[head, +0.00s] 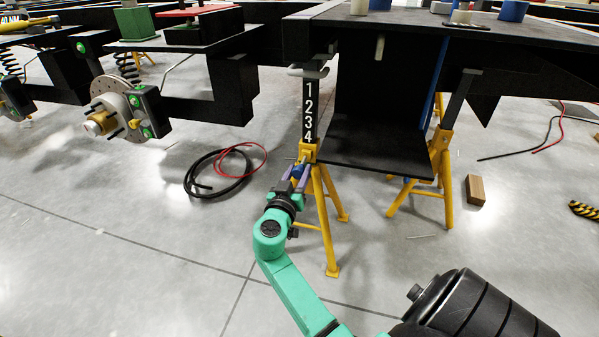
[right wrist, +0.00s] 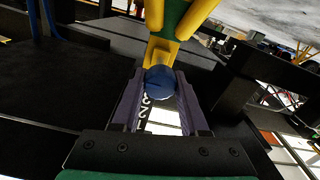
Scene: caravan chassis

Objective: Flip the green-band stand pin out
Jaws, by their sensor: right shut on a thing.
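The yellow stand (head: 322,212) stands under the chassis, with a black post (head: 309,108) numbered 1 to 4 rising from its collar. A green patch, likely its band, shows between yellow parts in the right wrist view (right wrist: 176,14); I cannot make it out in the head view. The pin shows a blue knob (right wrist: 160,82) at the stand's collar; it is small in the head view (head: 298,170). My right gripper (head: 296,178) is shut on the pin, the knob between its purple-grey fingers. The pin's far end is hidden. My left gripper is not in view.
A second yellow stand (head: 440,165) is to the right, near a wooden block (head: 475,190). A black step box (head: 375,148) hangs just right of the numbered post. Black and red cables (head: 222,172) lie on the floor to the left. Open floor lies at the lower left.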

